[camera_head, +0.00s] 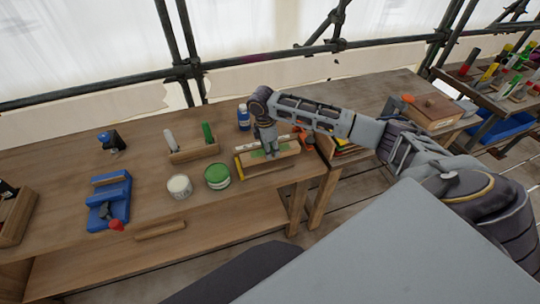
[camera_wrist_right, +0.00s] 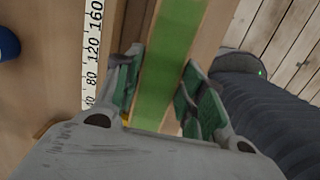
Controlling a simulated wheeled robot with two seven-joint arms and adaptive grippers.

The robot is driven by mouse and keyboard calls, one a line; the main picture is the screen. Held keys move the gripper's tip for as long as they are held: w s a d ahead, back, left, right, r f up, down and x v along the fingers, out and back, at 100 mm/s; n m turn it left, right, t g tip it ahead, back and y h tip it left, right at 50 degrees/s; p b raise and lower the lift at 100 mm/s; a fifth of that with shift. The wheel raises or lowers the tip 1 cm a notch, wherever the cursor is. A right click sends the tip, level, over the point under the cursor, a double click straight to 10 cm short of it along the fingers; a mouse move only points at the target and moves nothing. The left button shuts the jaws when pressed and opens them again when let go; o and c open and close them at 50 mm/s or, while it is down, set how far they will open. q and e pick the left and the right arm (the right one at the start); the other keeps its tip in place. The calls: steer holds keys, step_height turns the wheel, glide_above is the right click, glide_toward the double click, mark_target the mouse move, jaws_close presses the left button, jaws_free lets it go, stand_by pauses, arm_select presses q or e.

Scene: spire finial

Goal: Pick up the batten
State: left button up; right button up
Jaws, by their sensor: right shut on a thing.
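The batten (camera_head: 287,149), a pale wooden piece with a green band, is at the right end of the workbench, partly hidden by my gripper. In the right wrist view the batten (camera_wrist_right: 172,55) runs up between the two fingers, its green face toward the camera. My right gripper (camera_head: 270,150) points down over it. In the wrist view the green-padded fingers (camera_wrist_right: 160,100) stand on either side of the batten, shut on it. Whether the batten is clear of the surface below cannot be told. My left gripper is not in view.
A white ruler (camera_wrist_right: 92,50) lies beside the batten. A green can (camera_head: 217,177), a white can (camera_head: 179,187) and a blue bottle (camera_head: 243,117) stand nearby. A rack (camera_head: 193,153) and a blue vise (camera_head: 108,200) are further left. A wooden box (camera_head: 432,110) stands right.

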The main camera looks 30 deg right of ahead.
steer(key=shift+r, duration=2.3)
